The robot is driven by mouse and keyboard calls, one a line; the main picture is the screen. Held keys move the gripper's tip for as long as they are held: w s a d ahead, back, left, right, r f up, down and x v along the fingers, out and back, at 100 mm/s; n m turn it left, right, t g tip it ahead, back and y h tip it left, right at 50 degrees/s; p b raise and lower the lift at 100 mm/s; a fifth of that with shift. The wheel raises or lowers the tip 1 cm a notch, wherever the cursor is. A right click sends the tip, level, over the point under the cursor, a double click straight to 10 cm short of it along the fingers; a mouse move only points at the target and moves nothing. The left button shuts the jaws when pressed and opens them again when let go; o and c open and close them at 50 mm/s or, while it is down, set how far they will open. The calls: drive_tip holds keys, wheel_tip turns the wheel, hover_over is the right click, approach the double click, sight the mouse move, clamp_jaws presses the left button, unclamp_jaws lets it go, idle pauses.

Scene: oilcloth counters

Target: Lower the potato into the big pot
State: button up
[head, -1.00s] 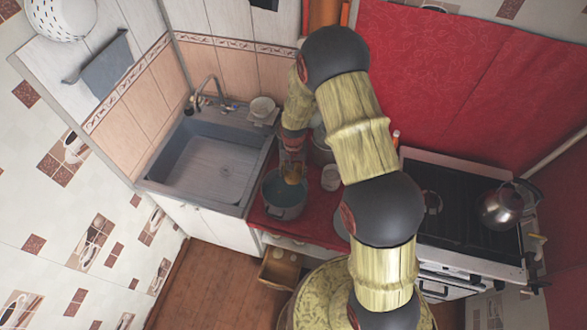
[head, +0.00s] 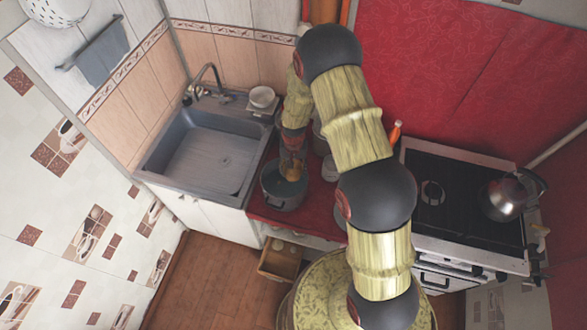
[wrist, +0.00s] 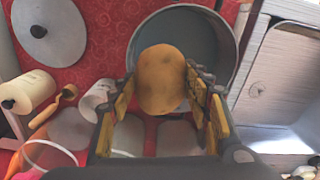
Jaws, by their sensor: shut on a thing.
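The potato (wrist: 161,79) is yellow-brown and oval in the wrist view. My gripper (wrist: 160,88) is shut on it, with one finger on each side. The big pot (wrist: 226,42) is grey and open, and the potato overlaps its opening in the wrist view. In the head view the big pot (head: 284,205) stands on the red counter near the sink. There my gripper (head: 291,170) points down over the pot, with the potato (head: 291,173) at its tip. The exact height of the potato against the rim is hard to tell.
A grey sink (head: 207,160) lies left of the pot. The stove (head: 450,205) with a kettle (head: 503,199) is at the right. The wrist view shows a round lid (wrist: 42,25), a paper roll (wrist: 25,92) and a white cup (wrist: 98,97) beside the pot.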

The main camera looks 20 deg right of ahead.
sight(293, 173)
drive_tip(key=shift+f, duration=0.1)
drive_tip(key=shift+f+b, duration=5.1)
drive_tip(key=shift+f, duration=1.45)
drive_tip(key=shift+f+b, duration=0.75)
drive_tip(key=shift+f, duration=0.25)
drive_tip(key=o, duration=1.3)
drive_tip(key=shift+o, duration=0.2)
wheel_tip(293, 173, up, 12)
